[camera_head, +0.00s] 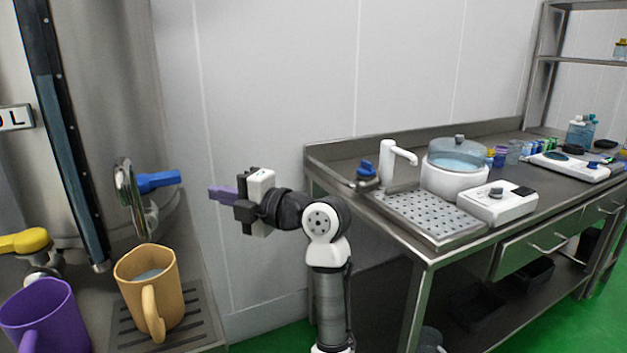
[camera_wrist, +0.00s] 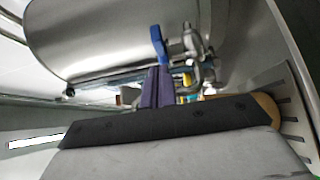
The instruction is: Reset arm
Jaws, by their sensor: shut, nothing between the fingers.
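My gripper (camera_head: 222,195) points left in the head view, with its purple fingers closed together and nothing between them. In the wrist view the purple fingers (camera_wrist: 157,88) also show closed. The gripper is in the air, to the right of a blue tap handle (camera_head: 158,181) on a large steel tank, with a gap between them. In the wrist view the blue handle (camera_wrist: 158,42) appears just beyond the fingertips. An orange mug (camera_head: 133,268) stands upright on the drip grate below the tap, with something pale inside.
A purple mug (camera_head: 45,315) stands at the lower left, near a yellow tap handle (camera_head: 25,241). On the right is a steel table (camera_head: 430,258) with a white faucet (camera_head: 387,160), a round white appliance (camera_head: 455,183) and several small containers. A bare wall lies behind my arm.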

